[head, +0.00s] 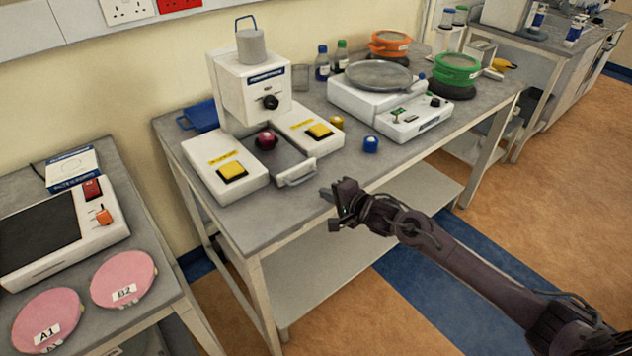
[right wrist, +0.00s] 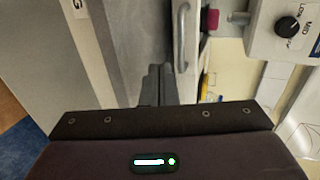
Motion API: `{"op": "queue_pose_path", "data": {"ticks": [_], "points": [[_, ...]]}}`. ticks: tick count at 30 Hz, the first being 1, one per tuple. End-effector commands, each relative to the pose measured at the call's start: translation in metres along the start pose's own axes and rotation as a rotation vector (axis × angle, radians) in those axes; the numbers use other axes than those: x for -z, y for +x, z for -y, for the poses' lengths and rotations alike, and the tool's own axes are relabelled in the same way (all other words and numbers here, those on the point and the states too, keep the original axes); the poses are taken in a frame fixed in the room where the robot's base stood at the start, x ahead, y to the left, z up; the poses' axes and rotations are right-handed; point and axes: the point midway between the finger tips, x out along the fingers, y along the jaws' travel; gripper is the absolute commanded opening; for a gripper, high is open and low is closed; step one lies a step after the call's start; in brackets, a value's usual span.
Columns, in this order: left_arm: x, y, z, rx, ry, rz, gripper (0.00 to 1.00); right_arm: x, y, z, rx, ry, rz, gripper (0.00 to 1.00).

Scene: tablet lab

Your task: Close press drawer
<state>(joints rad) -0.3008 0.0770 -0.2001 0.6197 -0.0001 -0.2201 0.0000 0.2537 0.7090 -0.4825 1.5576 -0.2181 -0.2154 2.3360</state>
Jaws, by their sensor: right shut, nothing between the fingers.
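The white press (head: 248,88) stands at the left of the middle table, with a yellow button on each side of its base. Its grey drawer (head: 284,160) is pulled out between the two button blocks, with a dark red round piece (head: 266,140) at its back. The drawer's metal handle (head: 297,176) faces the table's front edge. My right gripper (head: 327,194) is shut and empty, just in front and to the right of the handle, apart from it. In the right wrist view the handle (right wrist: 181,38) lies just beyond the closed fingers (right wrist: 158,84). My left gripper is out of view.
The left bench (head: 150,230) holds pink discs. Space before the middle table is clear.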

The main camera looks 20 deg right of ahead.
Motion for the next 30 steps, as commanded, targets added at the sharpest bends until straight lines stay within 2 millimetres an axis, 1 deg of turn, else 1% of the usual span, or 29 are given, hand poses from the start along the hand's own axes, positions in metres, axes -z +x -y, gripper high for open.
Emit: {"op": "queue_pose_path", "data": {"ticks": [1,3,9,14,25,30], "points": [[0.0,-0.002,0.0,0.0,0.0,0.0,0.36,0.0,0.01,0.003,0.003,0.001,0.0,0.0],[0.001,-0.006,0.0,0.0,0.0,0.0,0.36,0.0,0.019,0.011,0.005,-0.001,-0.001,0.0],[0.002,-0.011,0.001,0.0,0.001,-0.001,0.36,0.0,0.037,0.02,0.002,-0.001,0.0,0.0],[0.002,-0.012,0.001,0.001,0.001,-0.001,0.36,-0.001,0.043,0.022,0.001,-0.002,0.001,0.0],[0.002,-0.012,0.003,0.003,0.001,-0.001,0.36,0.0,0.045,0.023,0.002,0.0,0.0,0.0],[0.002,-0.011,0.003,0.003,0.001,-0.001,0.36,0.0,0.059,0.03,0.005,0.004,-0.003,0.0]]}}
